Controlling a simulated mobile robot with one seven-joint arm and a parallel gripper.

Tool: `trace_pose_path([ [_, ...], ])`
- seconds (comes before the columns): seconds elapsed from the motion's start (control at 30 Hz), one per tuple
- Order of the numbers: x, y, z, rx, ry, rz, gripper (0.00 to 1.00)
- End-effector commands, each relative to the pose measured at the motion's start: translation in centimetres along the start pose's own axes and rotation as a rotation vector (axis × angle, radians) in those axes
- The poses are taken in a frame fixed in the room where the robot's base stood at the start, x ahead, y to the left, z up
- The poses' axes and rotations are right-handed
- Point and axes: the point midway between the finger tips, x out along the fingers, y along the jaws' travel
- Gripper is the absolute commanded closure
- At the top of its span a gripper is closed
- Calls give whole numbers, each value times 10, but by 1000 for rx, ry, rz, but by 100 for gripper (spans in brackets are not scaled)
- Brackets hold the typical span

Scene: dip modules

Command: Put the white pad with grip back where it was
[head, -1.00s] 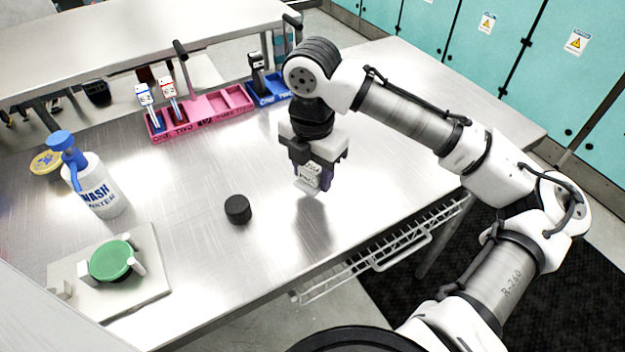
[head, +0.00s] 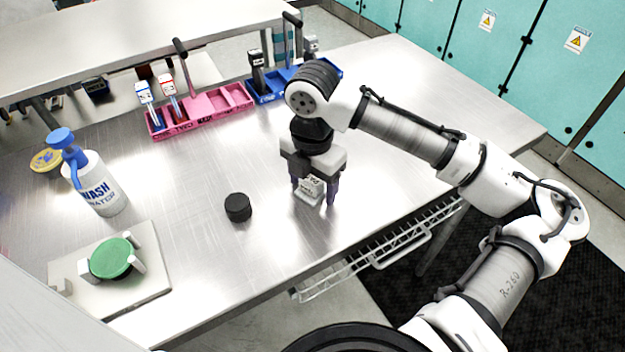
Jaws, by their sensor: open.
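A small white block with lettering on it (head: 310,187), which looks like the white pad with grip, is at my gripper (head: 314,194) over the middle of the steel table. My gripper points down and is open, with one dark purple finger on each side of the block. The block's underside is close to the table top; I cannot tell whether it rests there or whether a finger touches it.
A pink tray (head: 208,117) with two white-topped modules and empty slots stands at the back, beside a blue tray (head: 268,97) with a black module. A black cap (head: 238,208), a wash bottle (head: 97,188) and a plate with a green disc (head: 112,259) are to the left.

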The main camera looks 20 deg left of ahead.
Motion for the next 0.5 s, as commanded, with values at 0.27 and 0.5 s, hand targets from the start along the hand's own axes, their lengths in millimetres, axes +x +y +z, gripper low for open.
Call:
trace_pose_path([
  [0.27, -9, 0, 0, 0, -2, 2, 32],
  [0.5, -56, 1, 0, -1, -3, 3, 32],
])
